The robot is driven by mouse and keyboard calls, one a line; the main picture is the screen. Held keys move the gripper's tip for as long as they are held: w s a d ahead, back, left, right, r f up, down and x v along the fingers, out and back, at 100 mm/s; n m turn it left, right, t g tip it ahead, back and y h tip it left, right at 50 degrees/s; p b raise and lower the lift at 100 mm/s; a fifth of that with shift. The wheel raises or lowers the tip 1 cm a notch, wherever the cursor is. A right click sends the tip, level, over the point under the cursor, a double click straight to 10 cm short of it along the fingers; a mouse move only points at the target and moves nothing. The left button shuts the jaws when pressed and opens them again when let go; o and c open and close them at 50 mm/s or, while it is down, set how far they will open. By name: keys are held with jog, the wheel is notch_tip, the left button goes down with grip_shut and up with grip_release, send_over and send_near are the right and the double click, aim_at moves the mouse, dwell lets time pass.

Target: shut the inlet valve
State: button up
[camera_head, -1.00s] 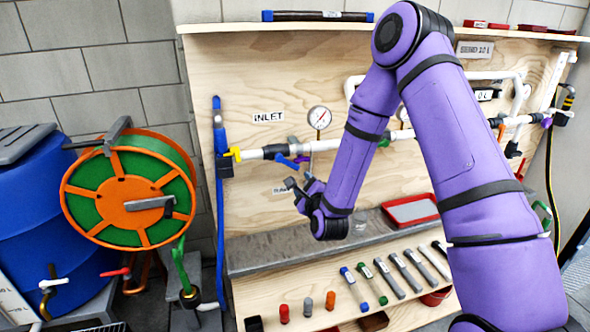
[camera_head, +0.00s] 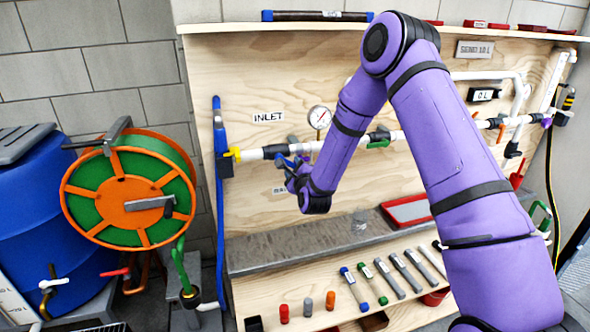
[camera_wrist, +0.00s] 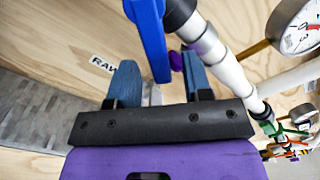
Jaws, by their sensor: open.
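The white inlet pipe (camera_head: 250,154) runs right from the yellow fitting, below the INLET label (camera_head: 268,117). The blue inlet valve handle (camera_head: 283,161) hangs off the pipe and is partly covered by my gripper in the head view. In the wrist view the blue handle (camera_wrist: 148,32) reaches down from the dark valve body (camera_wrist: 180,12). My gripper (camera_wrist: 158,62) is open, with one blue-grey finger on each side of the handle's lower end. I cannot tell whether either finger touches it. My gripper also shows in the head view (camera_head: 292,172).
A pressure gauge (camera_head: 319,117) stands above the pipe to the right. A small purple part (camera_wrist: 177,61) sits beside the right finger. A grey ledge (camera_head: 300,243) runs below, with several tools under it. A hose reel (camera_head: 128,190) stands at the left.

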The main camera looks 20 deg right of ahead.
grip_shut()
jog(key=shift+f, duration=0.1)
jog(key=shift+a+f+m, duration=0.35)
jog(key=shift+a+m, duration=0.4)
jog(key=shift+m, duration=1)
jog(key=shift+a+f+m, duration=0.4)
jog(key=shift+a+m, duration=0.3)
jog(key=shift+m, duration=1.1)
jog(key=shift+a+f+m, duration=0.35)
jog(key=shift+a+m, duration=0.4)
jog(key=shift+m, duration=1)
jog(key=shift+a, duration=0.1)
grip_release()
